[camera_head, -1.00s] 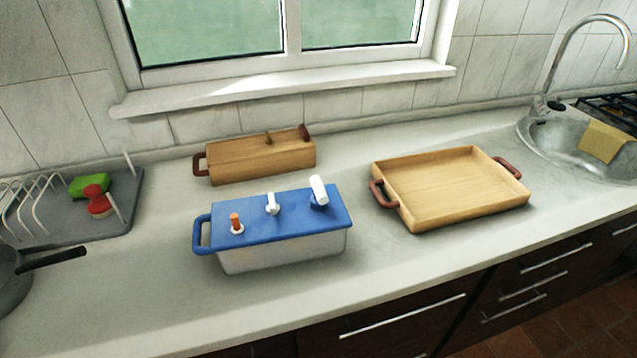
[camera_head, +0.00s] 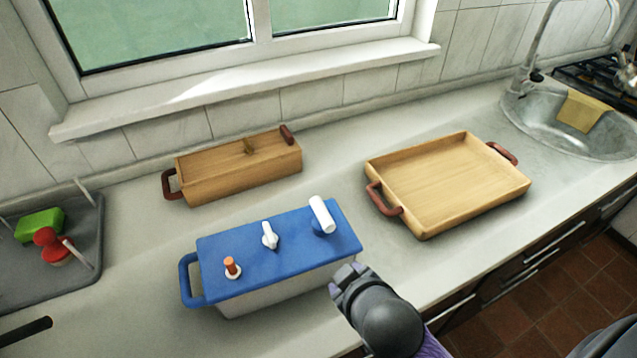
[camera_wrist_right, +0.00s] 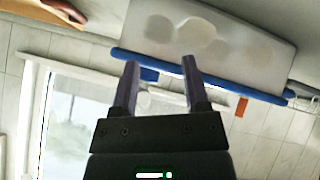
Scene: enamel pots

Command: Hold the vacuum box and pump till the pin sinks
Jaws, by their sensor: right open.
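The vacuum box (camera_head: 290,285) stands on the counter, with a pale body, a blue lid (camera_head: 250,245) and a blue loop handle (camera_head: 188,280) on its left end. On the lid are an orange pin (camera_head: 231,266) standing up in a white ring, a small white knob (camera_head: 269,236) and a thick white pump handle (camera_head: 322,215). My right gripper (camera_head: 347,277) is at the box's front right corner, open, with nothing between its fingers. In the right wrist view, its fingers (camera_wrist_right: 160,68) point at the box's pale wall (camera_wrist_right: 225,40), and the pin (camera_wrist_right: 241,107) shows beyond the lid edge.
A wooden box (camera_head: 235,175) stands behind the vacuum box, near the wall. A wooden tray (camera_head: 450,185) with red handles lies to the right, before the sink (camera_head: 570,120).

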